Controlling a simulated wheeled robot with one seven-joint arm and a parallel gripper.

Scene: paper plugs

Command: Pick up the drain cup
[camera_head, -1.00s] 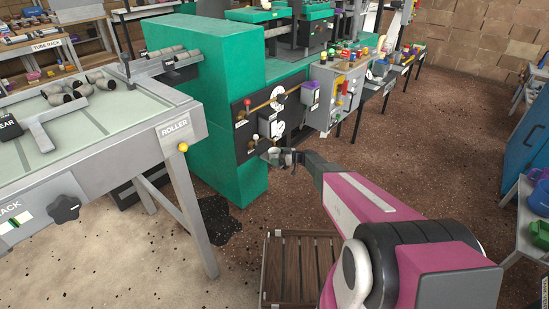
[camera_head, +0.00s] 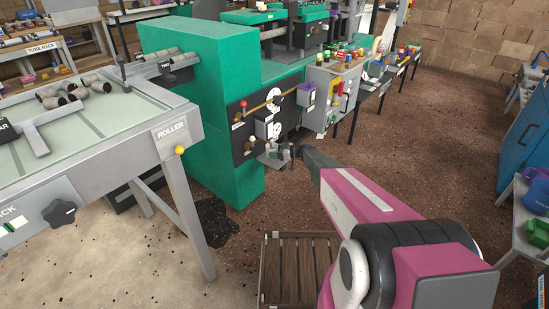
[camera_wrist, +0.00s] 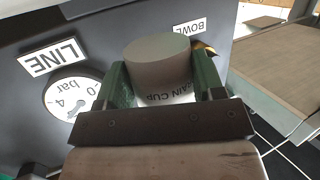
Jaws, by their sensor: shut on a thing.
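The drain cup (camera_wrist: 158,68) is a plain grey-brown cylinder in the wrist view, with its flat end facing the camera. My gripper (camera_wrist: 161,78) is shut on it, with one dark green finger on each side. In the head view my gripper (camera_head: 291,152) is beside the dark front panel of the green machine, close to a small grey bracket (camera_head: 270,161). The cup is too small there to make out clearly.
The dark panel (camera_head: 244,148) carries gauges, a brass pipe and knobs close to my gripper. The roller table (camera_head: 187,203) stands at the left and a slatted wooden platform (camera_head: 305,270) lies below. A blue cabinet (camera_head: 525,145) is at the right. The floor between is open.

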